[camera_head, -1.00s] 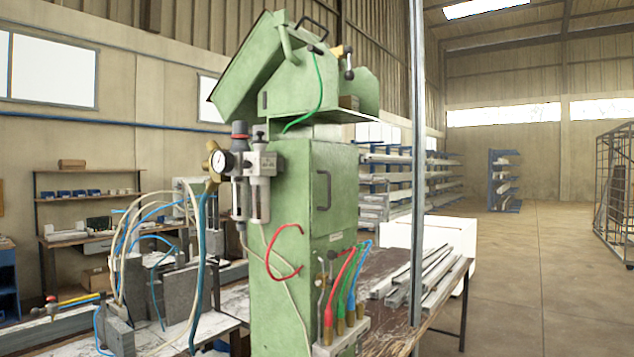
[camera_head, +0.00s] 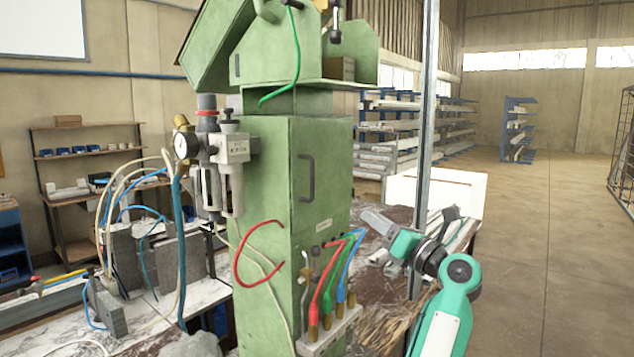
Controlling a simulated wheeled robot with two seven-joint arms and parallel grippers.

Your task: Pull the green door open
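The green door (camera_head: 332,190) is the upright front panel of a green cabinet (camera_head: 265,200) in the middle of the head view. It looks shut, flush with the frame. Its dark bar handle (camera_head: 306,178) is vertical, near the door's left edge.
Red, green and blue hoses (camera_head: 328,275) run to fittings on a block (camera_head: 330,332) below the door. A pressure gauge unit (camera_head: 212,150) sticks out on the cabinet's left side. A metal post (camera_head: 425,120) stands to the right. Open floor (camera_head: 550,250) lies farther right.

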